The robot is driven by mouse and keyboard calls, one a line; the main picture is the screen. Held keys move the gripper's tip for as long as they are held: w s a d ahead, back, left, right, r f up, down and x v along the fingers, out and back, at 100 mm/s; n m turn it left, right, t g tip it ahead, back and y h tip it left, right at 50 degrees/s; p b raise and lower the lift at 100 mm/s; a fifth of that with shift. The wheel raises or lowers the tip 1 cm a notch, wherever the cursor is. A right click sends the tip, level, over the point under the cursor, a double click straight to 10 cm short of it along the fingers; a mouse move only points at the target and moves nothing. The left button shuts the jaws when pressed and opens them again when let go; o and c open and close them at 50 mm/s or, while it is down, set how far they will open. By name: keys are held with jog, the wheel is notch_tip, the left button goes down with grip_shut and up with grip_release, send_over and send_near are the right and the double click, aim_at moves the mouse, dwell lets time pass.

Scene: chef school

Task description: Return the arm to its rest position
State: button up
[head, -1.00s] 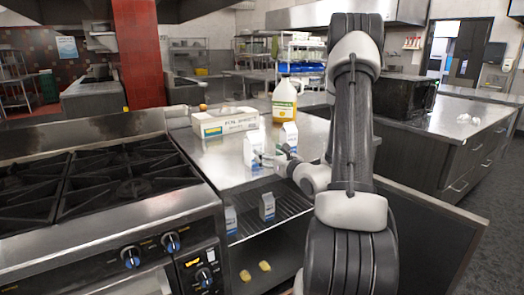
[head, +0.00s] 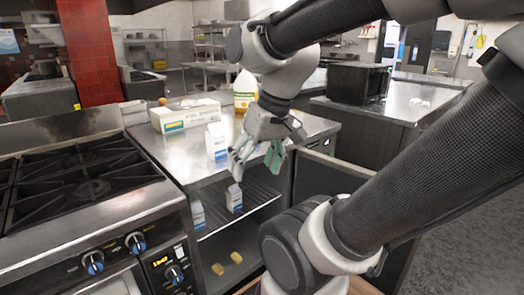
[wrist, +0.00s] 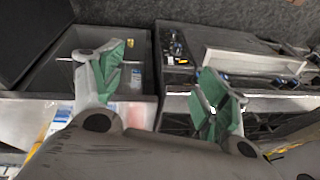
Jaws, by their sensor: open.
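My gripper (head: 256,160) hangs from my raised, folded arm in front of the steel counter (head: 165,152). Its green-padded fingers point down and stand apart, with nothing between them. In the wrist view my gripper (wrist: 160,90) also shows spread and empty, over the cabinet front and the floor. A white and blue carton (head: 215,140) stands on the counter just left of the fingers. Two more cartons stand on the wire shelf below: one (head: 234,198) under the fingers and one (head: 197,214) farther left.
A stove (head: 80,190) with knobs adjoins on the left. A foil box (head: 185,115) and a yellow-labelled jug (head: 244,92) stand at the counter's back. Two yellow items (head: 236,257) lie in the lower cabinet. Another counter with a black microwave (head: 357,82) is at the right.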

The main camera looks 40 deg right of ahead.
jog(key=shift+w+d+r+n+t+h, duration=0.2)
jog(key=shift+d+r+n+t+h, duration=0.45)
jog(key=shift+d+r, duration=0.55)
